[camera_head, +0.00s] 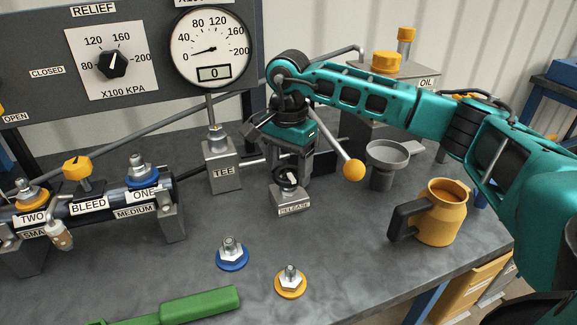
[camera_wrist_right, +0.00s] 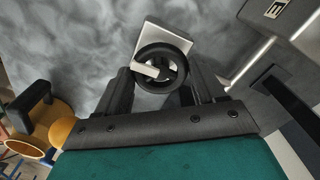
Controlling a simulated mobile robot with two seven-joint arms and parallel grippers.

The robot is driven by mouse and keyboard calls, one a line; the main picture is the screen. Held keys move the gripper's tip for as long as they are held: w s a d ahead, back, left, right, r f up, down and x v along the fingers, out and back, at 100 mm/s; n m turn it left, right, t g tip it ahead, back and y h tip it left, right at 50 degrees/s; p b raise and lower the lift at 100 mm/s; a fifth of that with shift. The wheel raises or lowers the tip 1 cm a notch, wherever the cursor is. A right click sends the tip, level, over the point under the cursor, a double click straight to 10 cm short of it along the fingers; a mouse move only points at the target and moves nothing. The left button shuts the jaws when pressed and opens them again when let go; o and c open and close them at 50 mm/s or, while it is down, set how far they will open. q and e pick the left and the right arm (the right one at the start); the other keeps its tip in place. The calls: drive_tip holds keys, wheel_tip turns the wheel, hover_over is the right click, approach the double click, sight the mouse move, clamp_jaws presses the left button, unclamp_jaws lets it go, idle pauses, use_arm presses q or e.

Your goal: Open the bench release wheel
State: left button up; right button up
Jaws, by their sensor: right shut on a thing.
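The bench release wheel is a small dark handwheel (camera_head: 288,181) on a grey block labelled RELEASE (camera_head: 291,202), mid-bench. In the right wrist view the black wheel rim (camera_wrist_right: 186,53) shows, with a light plate (camera_wrist_right: 168,36) behind it. My right gripper (camera_head: 290,172) reaches down over the wheel from behind. In the right wrist view its dark fingers (camera_wrist_right: 163,82) stand on either side of the wheel and are shut on it. The gripper partly hides the wheel in the head view. My left gripper is not in view.
A pump lever with an orange knob (camera_head: 354,170) sticks out right of the wheel. A TEE block (camera_head: 222,172) stands at left. A grey funnel (camera_head: 388,155) and orange jug (camera_head: 446,212) stand at right. Blue (camera_head: 232,258) and yellow (camera_head: 290,288) couplers sit in front.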

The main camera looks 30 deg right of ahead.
sight(289, 172)
drive_tip(key=shift+r, duration=0.1)
drive_tip(key=o, duration=1)
drive_tip(key=shift+o, duration=0.2)
wheel_tip(289, 172, up, 13)
drive_tip(key=shift+p, duration=0.45)
